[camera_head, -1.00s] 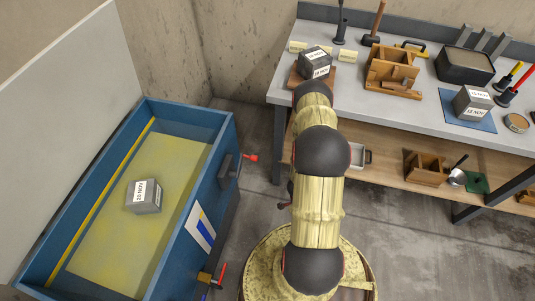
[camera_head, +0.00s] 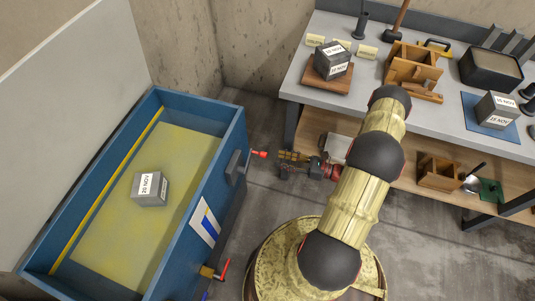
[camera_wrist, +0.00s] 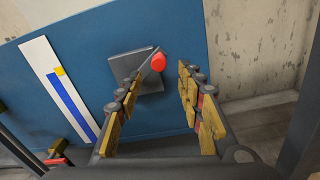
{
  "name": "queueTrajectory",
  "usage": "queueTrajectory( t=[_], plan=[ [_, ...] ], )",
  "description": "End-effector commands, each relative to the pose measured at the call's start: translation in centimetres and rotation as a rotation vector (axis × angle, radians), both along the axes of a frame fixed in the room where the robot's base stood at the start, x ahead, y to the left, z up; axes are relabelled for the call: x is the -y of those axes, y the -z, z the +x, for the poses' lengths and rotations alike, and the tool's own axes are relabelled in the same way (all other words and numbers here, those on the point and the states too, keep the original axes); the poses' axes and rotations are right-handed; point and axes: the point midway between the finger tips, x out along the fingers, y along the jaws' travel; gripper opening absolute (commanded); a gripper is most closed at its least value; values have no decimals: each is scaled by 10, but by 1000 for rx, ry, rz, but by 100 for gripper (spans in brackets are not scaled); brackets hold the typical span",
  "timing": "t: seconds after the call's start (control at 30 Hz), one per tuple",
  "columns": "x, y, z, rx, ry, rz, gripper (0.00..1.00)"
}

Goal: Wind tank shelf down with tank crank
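The blue tank (camera_head: 210,190) stands at the left in the head view. Its shelf (camera_head: 115,235) is a yellowish panel inside it, bearing a grey cube (camera_head: 150,188) labelled 20 NOV. The tank crank, with a red knob (camera_head: 260,154), sticks out from a dark plate (camera_head: 236,163) on the tank's right wall. My gripper (camera_head: 284,164) is just right of the knob, pointing at it. In the wrist view, my gripper (camera_wrist: 158,92) is open and empty, with the red knob (camera_wrist: 158,62) ahead between the finger lines, apart from both fingers.
A second red-handled fitting (camera_head: 222,270) sits low on the tank's near corner. A white and blue gauge strip (camera_head: 204,224) is on the tank wall. The workbench (camera_head: 300,88) with cubes and wooden moulds stands at the right.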

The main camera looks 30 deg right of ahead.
Motion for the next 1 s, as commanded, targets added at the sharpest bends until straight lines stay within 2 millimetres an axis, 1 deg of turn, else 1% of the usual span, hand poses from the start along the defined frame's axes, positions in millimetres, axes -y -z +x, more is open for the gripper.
queueTrajectory(
  t=[0.07, 0.17, 0.4, 0.6, 0.73, 0.97, 1.0],
  plan=[
    [-3, -3, 3, 13, -1, 7, 38],
    [-10, -2, 11, 14, -4, 4, 38],
    [-35, -1, 39, 12, -5, 3, 38],
    [-47, -2, 55, 11, -3, 3, 38],
    [-50, -2, 59, 11, -1, 3, 38],
    [-50, -3, 60, 11, -1, 3, 38],
    [-50, -3, 60, 11, -1, 3, 36]
  ],
)
